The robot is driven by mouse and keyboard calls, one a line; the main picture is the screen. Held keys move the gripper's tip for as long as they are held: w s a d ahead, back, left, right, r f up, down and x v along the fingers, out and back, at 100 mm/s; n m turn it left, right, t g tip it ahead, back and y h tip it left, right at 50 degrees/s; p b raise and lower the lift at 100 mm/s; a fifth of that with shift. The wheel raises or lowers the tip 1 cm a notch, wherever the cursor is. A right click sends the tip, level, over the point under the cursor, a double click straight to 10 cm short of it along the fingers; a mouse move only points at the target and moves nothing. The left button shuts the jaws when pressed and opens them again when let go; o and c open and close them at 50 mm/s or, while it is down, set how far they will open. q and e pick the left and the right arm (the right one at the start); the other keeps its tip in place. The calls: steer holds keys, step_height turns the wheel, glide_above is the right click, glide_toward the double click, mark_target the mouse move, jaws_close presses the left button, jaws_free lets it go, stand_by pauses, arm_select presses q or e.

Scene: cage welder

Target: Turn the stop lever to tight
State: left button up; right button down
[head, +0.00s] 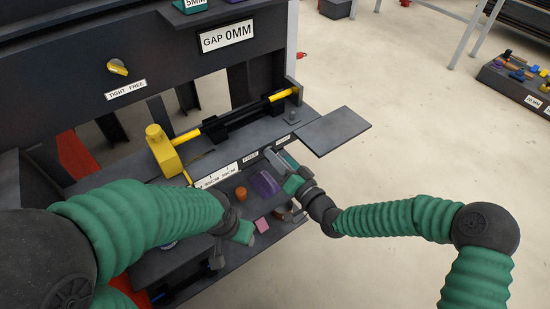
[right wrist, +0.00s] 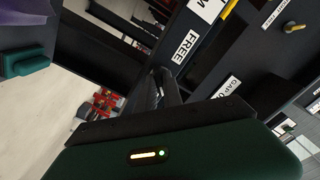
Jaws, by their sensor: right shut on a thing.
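My right gripper (head: 285,165) is at the front edge of the bench, shut on a grey bar-like handle (head: 271,156), which I take to be the stop lever. The handle sits beside small white labels on the bench front. In the right wrist view the jaws are dark, and a FREE label (right wrist: 186,47) shows close beyond them; the gripped part is mostly hidden. My left gripper (head: 243,232) hangs over the lower shelf, its fingers too unclear to read. A separate yellow knob (head: 117,67) sits above a TIGHT FREE label (head: 125,88) on the upright panel.
A yellow clamp block (head: 163,152) and rod lie along the bench. A flat grey plate (head: 334,130) juts out right of the gripper. The lower shelf holds a purple piece (head: 264,184), an orange cylinder (head: 241,193) and a pink block (head: 262,225).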

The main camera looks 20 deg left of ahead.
steer(key=c, duration=1.5)
jaws_free()
steer(key=shift+d+f, duration=0.1)
steer(key=shift+f, duration=0.05)
steer(key=p+v, duration=0.2)
steer(key=v, duration=1.5)
steer(key=shift+w, duration=0.1)
